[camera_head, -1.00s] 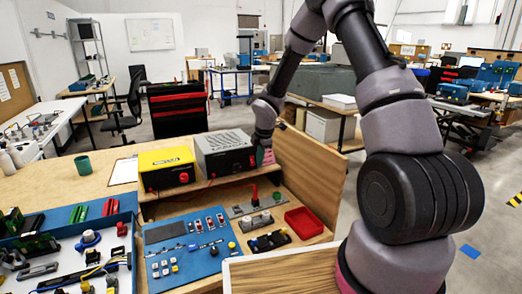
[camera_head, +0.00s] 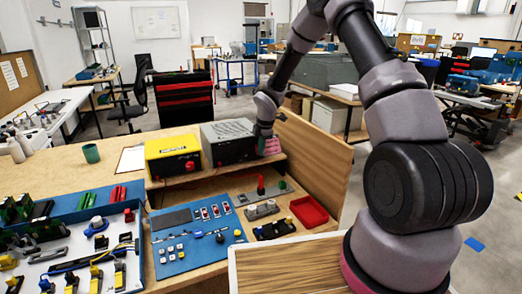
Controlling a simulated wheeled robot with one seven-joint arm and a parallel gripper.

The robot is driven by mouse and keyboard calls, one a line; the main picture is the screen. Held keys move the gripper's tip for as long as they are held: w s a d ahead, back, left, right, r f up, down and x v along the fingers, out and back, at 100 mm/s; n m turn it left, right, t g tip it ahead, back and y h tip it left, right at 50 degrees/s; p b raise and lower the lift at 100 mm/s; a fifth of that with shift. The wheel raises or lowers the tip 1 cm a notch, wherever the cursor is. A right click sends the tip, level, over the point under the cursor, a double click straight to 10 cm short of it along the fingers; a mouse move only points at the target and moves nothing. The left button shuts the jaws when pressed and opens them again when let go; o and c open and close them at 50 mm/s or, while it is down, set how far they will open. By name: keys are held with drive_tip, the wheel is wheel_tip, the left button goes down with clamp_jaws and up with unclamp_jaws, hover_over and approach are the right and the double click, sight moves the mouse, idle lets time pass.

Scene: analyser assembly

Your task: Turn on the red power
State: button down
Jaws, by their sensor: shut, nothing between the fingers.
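A grey power box (camera_head: 228,143) with a dark front stands on the raised wooden shelf, with a small red part at its front right. A yellow box (camera_head: 172,158) with a red knob (camera_head: 189,166) on its front stands to its left. I cannot tell from the view which red control is the power. My gripper (camera_head: 266,142) points down at the right side of the grey box, close to it. The fingers are small and partly lost against the box; they are shut and hold nothing. I cannot tell whether they touch the box.
A blue panel (camera_head: 215,258) with several switches lies below the shelf. A red-handled lever (camera_head: 261,186) and a red tray (camera_head: 309,211) are to its right. A wooden side wall (camera_head: 318,158) stands right of my gripper. A green cup (camera_head: 91,153) is at left on bare bench.

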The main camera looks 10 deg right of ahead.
drive_tip(key=shift+w+f, duration=0.1)
drive_tip(key=shift+w, duration=0.1)
idle(0.4)
drive_tip(key=shift+r, duration=0.75)
